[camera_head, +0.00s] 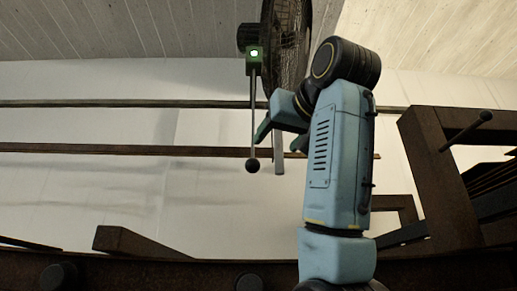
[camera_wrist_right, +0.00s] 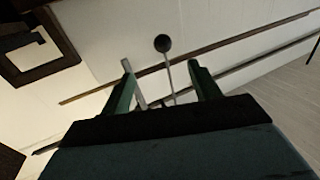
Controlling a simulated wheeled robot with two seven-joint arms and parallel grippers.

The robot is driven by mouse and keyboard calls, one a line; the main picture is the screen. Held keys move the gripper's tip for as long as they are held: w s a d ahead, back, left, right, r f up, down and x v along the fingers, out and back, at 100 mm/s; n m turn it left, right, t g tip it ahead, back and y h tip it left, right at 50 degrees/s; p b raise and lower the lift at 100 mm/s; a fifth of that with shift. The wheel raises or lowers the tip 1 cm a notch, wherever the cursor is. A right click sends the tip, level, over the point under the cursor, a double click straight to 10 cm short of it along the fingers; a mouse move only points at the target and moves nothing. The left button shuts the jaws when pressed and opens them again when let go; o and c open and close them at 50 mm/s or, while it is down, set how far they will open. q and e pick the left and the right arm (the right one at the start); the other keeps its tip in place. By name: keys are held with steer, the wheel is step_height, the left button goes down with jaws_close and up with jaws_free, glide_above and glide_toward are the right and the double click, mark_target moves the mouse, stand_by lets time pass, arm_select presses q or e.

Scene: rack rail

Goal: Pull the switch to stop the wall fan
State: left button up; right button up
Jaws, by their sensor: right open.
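The wall fan (camera_head: 290,45) is at the top centre of the head view, a dark wire cage seen edge-on. A small box with a lit green lamp (camera_head: 254,53) sits beside it. The pull switch, a thin rod with a black ball end (camera_head: 252,166), hangs down from this box. My right gripper (camera_head: 275,146) is open, close to the rod's lower part. In the right wrist view the rod appears between the open fingers (camera_wrist_right: 160,75), with the ball (camera_wrist_right: 162,43) past the fingertips; contact cannot be told. My left gripper is not in view.
A flat grey strip (camera_head: 279,160) hangs by the right gripper's fingers. Brown rails (camera_head: 120,149) run along the pale wall. A rusty rack frame (camera_head: 436,170) with a protruding peg stands at right. A dark beam crosses the bottom. Space left of the rod is free.

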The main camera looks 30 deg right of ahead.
mark_target(256, 162)
steer(key=p+x, duration=0.1)
steer(key=x, duration=0.2)
steer(key=p+x, duration=0.2)
steer(key=x, duration=0.2)
steer(key=shift+w+a, duration=0.15)
steer(key=shift+w, duration=0.25)
steer(key=x, duration=0.4)
steer(key=shift+w, duration=0.2)
steer(key=shift+x, duration=0.75)
steer(key=c, duration=1.1)
steer(key=shift+o, duration=0.2)
